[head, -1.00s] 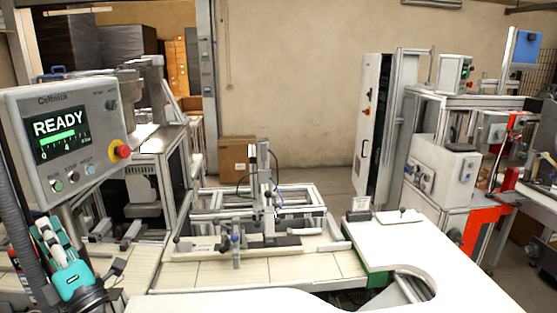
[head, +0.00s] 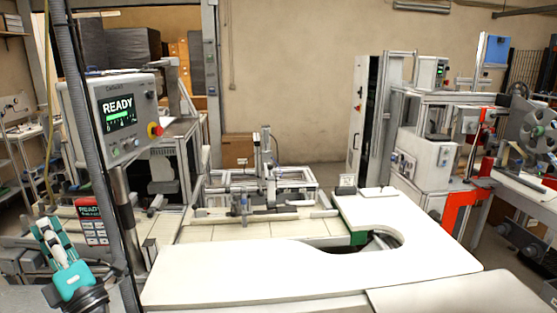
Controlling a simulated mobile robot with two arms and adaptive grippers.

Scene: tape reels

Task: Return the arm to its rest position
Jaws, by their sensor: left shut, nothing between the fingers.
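My left gripper (head: 52,236) is at the lower left of the head view, pointing up. Its teal and dark fingers are shut with nothing between them. It stands in front of the left machine bench, apart from the control panel (head: 118,115) that reads READY. My right gripper is not in view. No tape reel is in a gripper.
A white worktop (head: 290,270) with a curved cutout fills the front. Behind it a tiled bench (head: 230,232) carries a small metal fixture (head: 265,190). A reel machine (head: 535,130) stands at the right. A cardboard box (head: 237,150) is on the floor behind.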

